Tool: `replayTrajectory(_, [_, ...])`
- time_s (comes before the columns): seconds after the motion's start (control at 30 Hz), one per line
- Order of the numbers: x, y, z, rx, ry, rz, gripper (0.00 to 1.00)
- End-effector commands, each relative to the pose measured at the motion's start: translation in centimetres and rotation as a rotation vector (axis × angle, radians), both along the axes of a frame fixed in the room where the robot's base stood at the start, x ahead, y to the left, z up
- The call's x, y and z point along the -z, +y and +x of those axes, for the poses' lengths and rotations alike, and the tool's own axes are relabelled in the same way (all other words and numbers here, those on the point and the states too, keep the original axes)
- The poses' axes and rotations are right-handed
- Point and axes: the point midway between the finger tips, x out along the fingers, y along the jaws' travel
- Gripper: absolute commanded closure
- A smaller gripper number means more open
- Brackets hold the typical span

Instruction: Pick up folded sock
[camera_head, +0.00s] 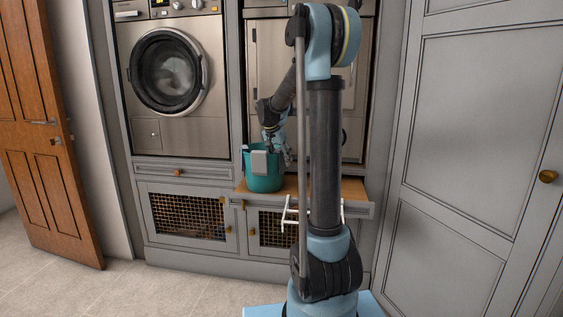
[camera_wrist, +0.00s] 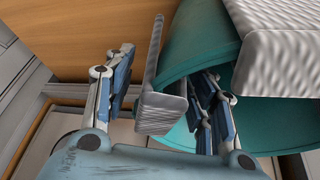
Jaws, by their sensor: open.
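A grey, ribbed folded piece, which looks like the folded sock (camera_wrist: 162,108), hangs at the rim of a teal bucket (camera_wrist: 205,38) in the wrist view. My gripper (camera_wrist: 165,72) is open, with one finger on each side of this piece. The left finger is clear of it, over the wood; the right finger is close to the bucket wall. I cannot tell whether either touches. In the head view the bucket (camera_head: 263,181) stands on the bench, and my gripper (camera_head: 276,150) is at its rim, partly hidden.
Another grey ribbed piece (camera_wrist: 282,62) lies over the bucket on the right; it may be a second sock. The wooden bench top (camera_head: 292,186) has some free room right of the bucket. A white rack (camera_head: 290,211) is below. A washing machine (camera_head: 166,72) stands behind left.

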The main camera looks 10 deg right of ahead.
Motion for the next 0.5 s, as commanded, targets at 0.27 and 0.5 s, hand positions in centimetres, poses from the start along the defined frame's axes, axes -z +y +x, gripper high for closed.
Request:
replayTrajectory(0.27, [0.23, -0.06, 0.06, 0.000, 0.000, 0.000, 0.51])
replayTrajectory(0.5, [0.22, -0.06, 0.05, 0.000, 0.000, 0.000, 0.91])
